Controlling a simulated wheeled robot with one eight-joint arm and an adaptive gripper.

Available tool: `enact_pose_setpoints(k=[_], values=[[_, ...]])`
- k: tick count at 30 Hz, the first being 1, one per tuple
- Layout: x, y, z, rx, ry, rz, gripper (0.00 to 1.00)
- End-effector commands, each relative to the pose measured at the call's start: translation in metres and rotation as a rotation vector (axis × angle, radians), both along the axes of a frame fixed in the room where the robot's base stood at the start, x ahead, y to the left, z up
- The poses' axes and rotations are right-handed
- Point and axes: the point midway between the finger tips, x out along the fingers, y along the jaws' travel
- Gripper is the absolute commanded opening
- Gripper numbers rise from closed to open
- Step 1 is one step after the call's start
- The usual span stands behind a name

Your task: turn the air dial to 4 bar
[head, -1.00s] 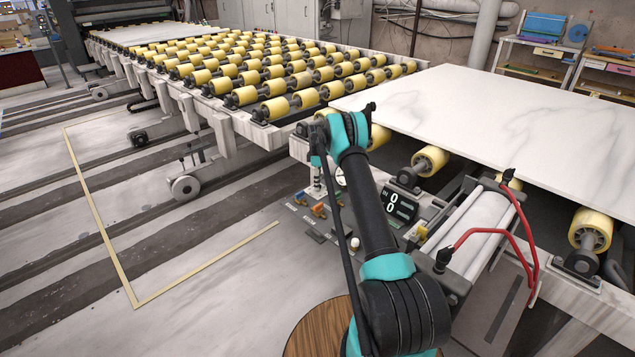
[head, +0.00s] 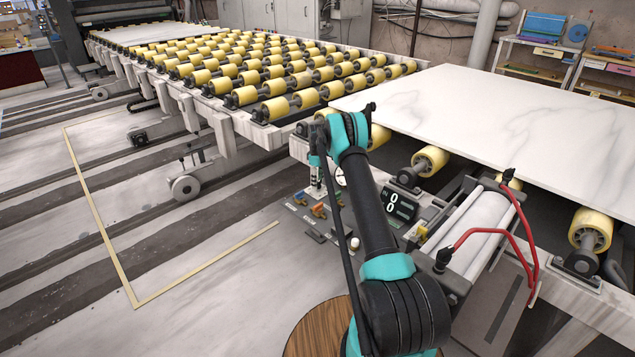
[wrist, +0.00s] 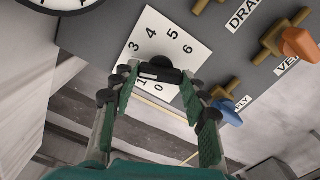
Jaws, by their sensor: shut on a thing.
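The air dial is a black knob (wrist: 157,65) on a white number plate (wrist: 172,38) in the wrist view. The numbers 0, 1, 3, 4, 5 and 6 show around it; 2 is not visible. My gripper (wrist: 160,78) has its green-padded fingers on either side of the knob and is shut on it. A pale mark shows on the near side of the knob, but I cannot tell which number the dial points to. In the head view my arm reaches down to the panel, and the dial cannot be made out there.
A round gauge (wrist: 62,4) sits at upper left of the wrist view. An orange-handled valve (wrist: 298,44) and a blue-handled valve (wrist: 228,113) are to the right of the dial. In the head view, a marble slab (head: 500,110) and a black display (head: 398,205) flank my arm.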

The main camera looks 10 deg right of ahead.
Motion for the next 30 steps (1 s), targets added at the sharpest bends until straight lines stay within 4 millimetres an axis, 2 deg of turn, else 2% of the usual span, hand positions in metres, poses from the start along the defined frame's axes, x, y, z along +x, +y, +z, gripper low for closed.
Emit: enact_pose_setpoints(k=[21, 30], values=[[0.0013, -0.0012, 0.0004, 0.000, -0.001, -0.675, 0.16], [0.0014, -0.0018, 0.0004, 0.000, -0.001, -0.901, 0.16]])
